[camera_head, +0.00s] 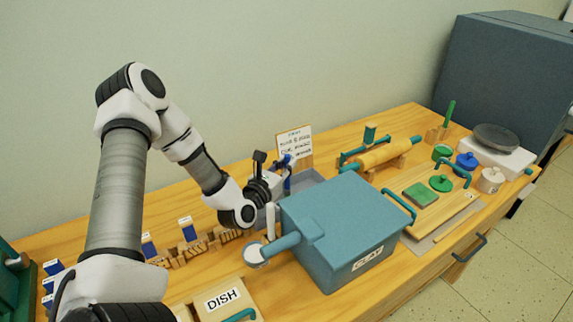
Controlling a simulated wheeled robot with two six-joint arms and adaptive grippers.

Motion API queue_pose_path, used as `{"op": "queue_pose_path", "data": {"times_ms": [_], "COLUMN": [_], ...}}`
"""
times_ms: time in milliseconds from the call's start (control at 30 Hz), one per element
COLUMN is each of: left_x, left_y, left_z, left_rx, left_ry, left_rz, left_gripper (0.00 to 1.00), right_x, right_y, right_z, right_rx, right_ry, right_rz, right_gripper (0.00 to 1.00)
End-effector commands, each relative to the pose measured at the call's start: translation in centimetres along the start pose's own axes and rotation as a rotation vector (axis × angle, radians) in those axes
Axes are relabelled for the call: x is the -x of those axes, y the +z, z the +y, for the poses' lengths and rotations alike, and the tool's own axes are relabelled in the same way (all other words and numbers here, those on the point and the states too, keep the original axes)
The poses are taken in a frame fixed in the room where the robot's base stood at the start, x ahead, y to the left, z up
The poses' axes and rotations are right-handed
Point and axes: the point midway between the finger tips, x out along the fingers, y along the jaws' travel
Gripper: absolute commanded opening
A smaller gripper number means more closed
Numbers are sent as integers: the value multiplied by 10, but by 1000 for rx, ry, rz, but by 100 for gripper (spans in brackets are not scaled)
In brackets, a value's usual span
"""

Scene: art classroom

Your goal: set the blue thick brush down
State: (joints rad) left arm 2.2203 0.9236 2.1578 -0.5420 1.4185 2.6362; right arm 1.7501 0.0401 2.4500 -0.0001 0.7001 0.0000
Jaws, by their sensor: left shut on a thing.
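My left gripper (277,178) is at the middle of the table, behind the blue box's left end, and is shut on the blue thick brush (288,160). Only a small blue part of the brush shows beside the dark fingers; the rest is hidden, and I cannot tell whether it touches anything below. A grey tray (308,178) lies just behind and right of the gripper, partly hidden by the blue box. My right gripper is not in view.
A large blue box labelled CLAY (345,222) stands in front of the gripper. A written card (294,146) stands behind it. Wooden racks (205,243) are to the left, a DISH board (225,300) in front. A rolling pin (388,153) and boards (432,205) fill the right.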

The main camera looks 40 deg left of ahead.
Motion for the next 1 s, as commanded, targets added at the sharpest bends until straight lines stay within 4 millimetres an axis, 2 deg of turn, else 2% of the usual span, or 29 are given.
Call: {"op": "queue_pose_path", "data": {"times_ms": [100, 133, 200, 600, 733, 1000], "left_x": [0, 0, 0, 4, 30, 93], "left_y": [-5, -3, -3, 2, 1, 4], "left_z": [0, 0, 0, 1, 1, 1], "left_rx": [0, 0, 0, 2, 10, 9], "left_ry": [0, 0, 0, 2, 5, 5], "left_rz": [0, 0, 0, 2, 1, 1], "left_gripper": [0, 23, 41, 41, 41, 41], "right_x": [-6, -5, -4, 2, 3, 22], "right_y": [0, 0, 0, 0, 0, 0], "right_z": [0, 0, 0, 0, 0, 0], "right_rx": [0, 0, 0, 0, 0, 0], "right_ry": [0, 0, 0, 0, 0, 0], "right_rz": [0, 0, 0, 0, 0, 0], "right_gripper": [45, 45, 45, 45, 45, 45]}}
